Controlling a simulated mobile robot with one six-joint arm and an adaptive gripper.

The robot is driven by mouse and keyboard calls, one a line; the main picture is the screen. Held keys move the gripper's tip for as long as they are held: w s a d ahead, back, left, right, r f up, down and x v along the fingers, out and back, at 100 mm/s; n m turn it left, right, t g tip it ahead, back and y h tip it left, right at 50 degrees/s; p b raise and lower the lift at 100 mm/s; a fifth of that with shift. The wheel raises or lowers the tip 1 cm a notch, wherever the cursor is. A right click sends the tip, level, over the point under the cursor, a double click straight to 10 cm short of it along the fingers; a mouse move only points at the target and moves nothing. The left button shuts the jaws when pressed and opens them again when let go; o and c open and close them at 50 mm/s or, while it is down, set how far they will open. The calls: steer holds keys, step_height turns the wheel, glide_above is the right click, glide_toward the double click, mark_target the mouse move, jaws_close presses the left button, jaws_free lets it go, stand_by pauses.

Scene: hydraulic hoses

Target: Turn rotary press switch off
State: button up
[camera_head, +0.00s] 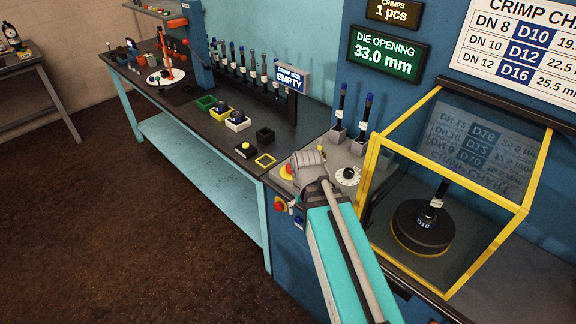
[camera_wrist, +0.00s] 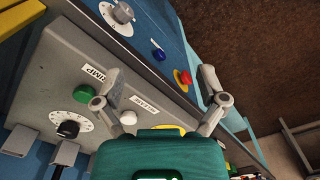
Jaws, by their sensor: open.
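A rotary switch with a silver knob on a white plate (camera_wrist: 121,13) shows at the upper left of the wrist view, on the press's blue front face. It is likely hidden behind my arm in the head view. Its exact setting is too small to read. My gripper (camera_wrist: 160,86) is open and empty, its fingers spread over the front edge of the grey control panel (camera_wrist: 62,62). The switch lies beyond the left finger, apart from it. In the head view my wrist is over the panel and the fingers cannot be made out.
A green button (camera_wrist: 84,93) and a black-knobbed dial (camera_wrist: 68,129) sit on the panel. A blue button (camera_wrist: 158,55) and red emergency stop (camera_wrist: 183,77) are on the front face. A yellow-framed guard (camera_head: 372,158) stands right of my arm.

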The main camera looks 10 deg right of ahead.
mark_target(291, 166)
steer(key=w+r+m+p, duration=0.5)
steer(key=w+r, duration=0.1)
steer(key=w, duration=0.5)
steer(key=w+r+m+p, duration=0.5)
steer(key=w+p, duration=0.1)
steer(key=w, duration=0.4)
steer(key=shift+w+d+r+m, duration=0.3)
steer(key=shift+w+d+r, duration=0.05)
steer(key=shift+w+d, duration=0.1)
steer(key=shift+s+f, duration=0.1)
steer(key=shift+f, duration=0.1)
step_height(291, 166, down, 13)
steer(key=b, duration=1.3)
steer(key=shift+f+b, duration=0.2)
steer(key=shift+b, duration=0.15)
